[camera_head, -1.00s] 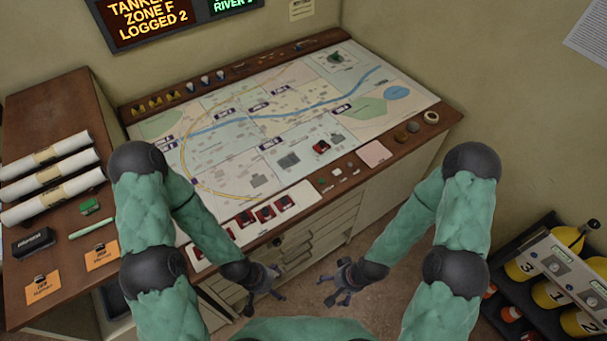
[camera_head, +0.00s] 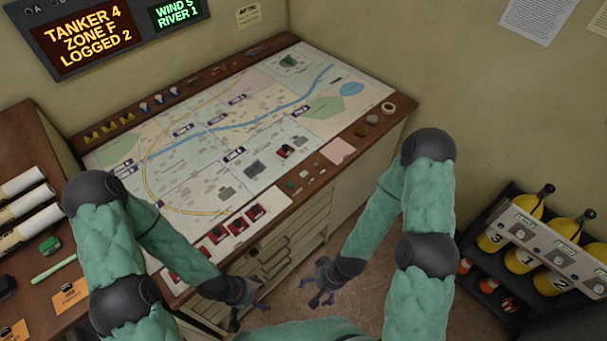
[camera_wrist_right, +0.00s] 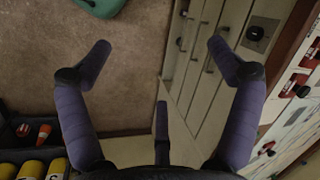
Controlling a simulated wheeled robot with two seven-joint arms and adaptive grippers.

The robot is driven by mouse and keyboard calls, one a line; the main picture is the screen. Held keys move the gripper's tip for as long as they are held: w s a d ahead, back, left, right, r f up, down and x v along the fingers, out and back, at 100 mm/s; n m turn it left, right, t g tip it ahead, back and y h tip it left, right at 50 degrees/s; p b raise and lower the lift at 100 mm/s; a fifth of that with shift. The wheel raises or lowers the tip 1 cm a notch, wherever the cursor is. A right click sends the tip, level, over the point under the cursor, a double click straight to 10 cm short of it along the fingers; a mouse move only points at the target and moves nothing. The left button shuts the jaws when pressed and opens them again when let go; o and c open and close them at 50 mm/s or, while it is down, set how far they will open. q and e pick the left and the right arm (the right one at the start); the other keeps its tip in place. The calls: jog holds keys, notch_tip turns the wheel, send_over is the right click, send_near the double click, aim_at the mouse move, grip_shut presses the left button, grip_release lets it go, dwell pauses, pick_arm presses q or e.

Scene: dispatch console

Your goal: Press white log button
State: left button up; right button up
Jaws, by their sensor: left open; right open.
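A row of small pieces lies on the brown front edge of the map console (camera_head: 274,209). It includes a green piece (camera_head: 290,184) and a pale, whitish piece (camera_head: 303,174). I cannot tell whether any of them is the white log button; no label is readable. My left gripper (camera_head: 250,304) is open and empty, in front of the console's drawers. My right gripper (camera_head: 312,293) is open and empty to its right, over the floor. Neither gripper touches the console.
A sign (camera_head: 92,32) reads TANKER 4 ZONE F LOGGED 2. Red vehicle cards (camera_head: 238,226) line the console's near edge. A rack (camera_head: 549,240) with numbered yellow cylinders stands at right. A side desk (camera_head: 22,152) with white rolls is at left. Floor between console and rack is clear.

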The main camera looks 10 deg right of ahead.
grip_shut()
dwell(0.3)
dwell(1.2)
